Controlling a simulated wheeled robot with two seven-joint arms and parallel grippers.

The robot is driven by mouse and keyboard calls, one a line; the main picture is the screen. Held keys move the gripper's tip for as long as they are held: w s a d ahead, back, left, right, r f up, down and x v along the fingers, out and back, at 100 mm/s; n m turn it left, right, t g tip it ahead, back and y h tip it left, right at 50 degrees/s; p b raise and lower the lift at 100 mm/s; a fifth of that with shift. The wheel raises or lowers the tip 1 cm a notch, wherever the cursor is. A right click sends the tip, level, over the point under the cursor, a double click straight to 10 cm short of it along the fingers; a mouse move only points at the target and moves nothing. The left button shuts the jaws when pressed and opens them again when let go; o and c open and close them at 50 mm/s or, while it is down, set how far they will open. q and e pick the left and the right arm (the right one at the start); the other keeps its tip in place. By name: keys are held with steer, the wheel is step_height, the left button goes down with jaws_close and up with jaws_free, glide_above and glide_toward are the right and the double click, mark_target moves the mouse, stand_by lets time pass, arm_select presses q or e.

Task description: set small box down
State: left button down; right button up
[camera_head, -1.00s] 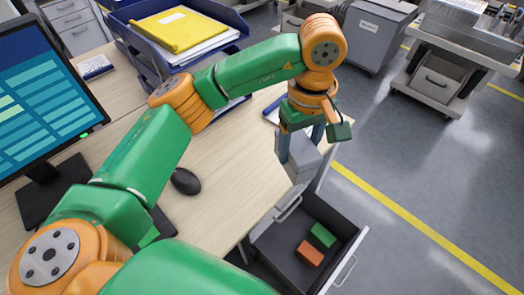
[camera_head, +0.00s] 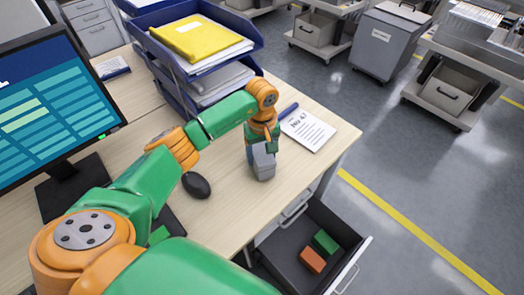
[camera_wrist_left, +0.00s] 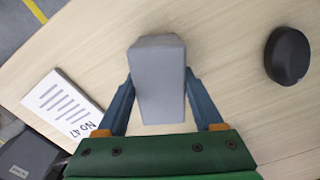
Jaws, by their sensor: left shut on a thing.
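The small box (camera_head: 263,163) is a grey block. My left gripper (camera_head: 262,147) is shut on it, over the desk top near the mouse. In the left wrist view the small box (camera_wrist_left: 158,80) sits upright between the two blue-grey fingers of the left gripper (camera_wrist_left: 160,95). Its lower end is at or just above the desk surface; I cannot tell whether it touches. My right gripper does not show.
A black mouse (camera_head: 196,185) lies left of the box, and a paper card (camera_head: 308,130) lies to its right. Blue trays (camera_head: 175,75) with papers stand behind. An open drawer (camera_head: 285,250) below holds a green block (camera_head: 325,242) and an orange block (camera_head: 312,260).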

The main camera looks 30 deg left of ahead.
mark_target(262, 152)
arm_select(q)
steer(key=shift+f, duration=0.15)
steer(key=shift+c, duration=0.2)
jaws_free()
steer(key=shift+r, duration=0.4)
step_height(262, 152, up, 12)
steer(key=b, duration=0.1)
steer(key=shift+f, duration=0.15)
